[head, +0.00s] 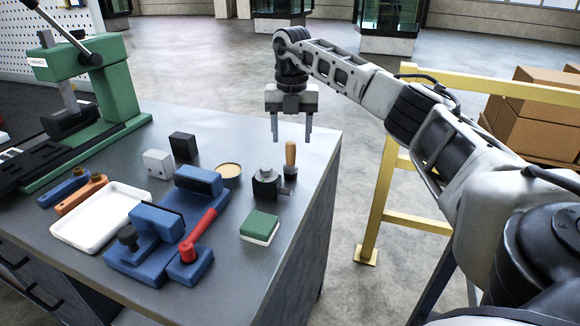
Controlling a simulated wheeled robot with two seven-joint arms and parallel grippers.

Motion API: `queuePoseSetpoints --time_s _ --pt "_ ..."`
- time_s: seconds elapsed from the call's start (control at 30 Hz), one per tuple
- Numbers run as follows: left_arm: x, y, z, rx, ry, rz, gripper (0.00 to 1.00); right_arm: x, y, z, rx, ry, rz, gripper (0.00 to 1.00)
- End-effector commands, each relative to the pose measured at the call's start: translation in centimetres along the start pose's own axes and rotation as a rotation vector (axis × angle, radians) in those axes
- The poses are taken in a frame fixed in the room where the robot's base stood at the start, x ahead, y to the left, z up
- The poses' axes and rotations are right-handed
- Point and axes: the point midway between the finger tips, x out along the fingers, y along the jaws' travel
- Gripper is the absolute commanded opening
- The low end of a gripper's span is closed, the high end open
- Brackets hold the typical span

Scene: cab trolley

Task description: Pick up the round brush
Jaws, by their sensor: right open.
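The round brush (290,156) appears to be the upright piece with a tan wooden handle and a dark round base. It stands on the grey bench top near its right edge. My right gripper (291,138) points down over the bench with its two fingers apart and nothing between them. It is above or just behind the brush handle; the exact gap in depth is hard to tell. My left gripper is not in view.
A dark block with a grey knob (266,182) stands close to the brush's left. A round tin (229,174), a green-and-white block (260,226), a blue vise-like tool (150,240) and a white tray (98,222) lie further left or nearer. A yellow rail (380,195) stands right of the bench.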

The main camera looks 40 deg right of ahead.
Motion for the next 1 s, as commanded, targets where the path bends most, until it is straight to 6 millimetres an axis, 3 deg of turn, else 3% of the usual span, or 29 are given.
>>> queuePoseSetpoints --time_s 0.27,0.6,0.87,0.9,1.0 --pt "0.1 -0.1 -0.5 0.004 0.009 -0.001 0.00 2.3 0.0 -0.1 0.000 0.000 -0.001 0.56" --pt "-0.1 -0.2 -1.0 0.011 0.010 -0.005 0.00 6.7 0.1 -0.8 0.001 0.000 -0.001 0.56" --pt "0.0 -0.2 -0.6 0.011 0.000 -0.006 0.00 7.2 0.1 -0.8 0.000 -0.001 0.000 0.56" --pt "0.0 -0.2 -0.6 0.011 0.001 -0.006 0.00 7.2 0.1 -0.8 0.000 -0.001 0.000 0.53" --pt "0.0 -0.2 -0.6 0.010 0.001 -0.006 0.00 7.2 0.1 -0.8 0.000 -0.001 0.000 0.26"
